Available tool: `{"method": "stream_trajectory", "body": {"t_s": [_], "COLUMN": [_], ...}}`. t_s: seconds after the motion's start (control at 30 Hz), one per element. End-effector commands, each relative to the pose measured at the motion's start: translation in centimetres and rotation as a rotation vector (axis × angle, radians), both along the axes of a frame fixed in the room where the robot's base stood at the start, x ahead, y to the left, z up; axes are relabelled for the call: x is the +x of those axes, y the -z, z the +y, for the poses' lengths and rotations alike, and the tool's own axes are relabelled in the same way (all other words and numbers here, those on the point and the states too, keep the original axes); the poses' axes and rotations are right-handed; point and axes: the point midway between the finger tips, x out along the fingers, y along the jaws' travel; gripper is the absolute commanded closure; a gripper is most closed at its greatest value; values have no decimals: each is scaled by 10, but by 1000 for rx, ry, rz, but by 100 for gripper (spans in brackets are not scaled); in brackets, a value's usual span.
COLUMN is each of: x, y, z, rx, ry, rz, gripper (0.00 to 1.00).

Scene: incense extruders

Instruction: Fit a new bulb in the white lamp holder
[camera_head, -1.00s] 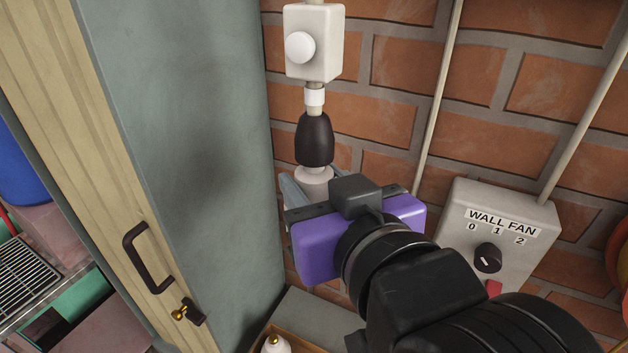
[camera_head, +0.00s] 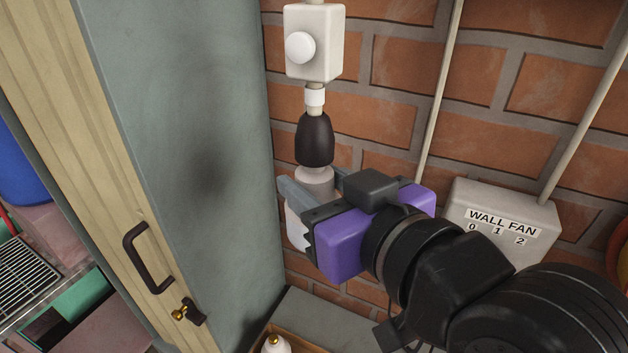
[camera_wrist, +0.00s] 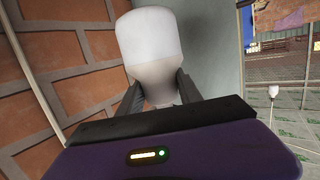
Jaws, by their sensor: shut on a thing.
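The lamp holder (camera_head: 314,138) hangs on the brick wall below a white box. It has a black tapered body and a white band (camera_head: 314,97) above it. My gripper (camera_head: 314,184) is directly below, shut on a white bulb (camera_head: 296,226). The bulb hangs dome down with its neck between my fingers, and its pale upper end meets the bottom of the holder. I cannot tell how far it is inside. In the wrist view the bulb (camera_wrist: 151,45) fills the top centre, its narrow neck between my fingers (camera_wrist: 158,92). Its base is hidden there.
A grey-green cabinet side (camera_head: 190,130) stands close on the left. A grey WALL FAN switch box (camera_head: 505,205) is on the wall at right, partly behind my arm. Another white bulb (camera_head: 276,346) with a brass tip stands in a box below.

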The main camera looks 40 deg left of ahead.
Motion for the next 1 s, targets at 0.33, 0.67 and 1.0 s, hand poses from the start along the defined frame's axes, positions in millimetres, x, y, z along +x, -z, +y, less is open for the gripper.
{"method": "stream_trajectory", "body": {"t_s": [0.33, 0.67, 1.0], "x": [0, 1, 0], "y": [-4, -5, -4], "z": [0, -1, 0], "rx": [6, 7, 5], "ry": [-80, -141, -157], "rz": [-4, -5, -4], "gripper": [100, 100, 33]}}
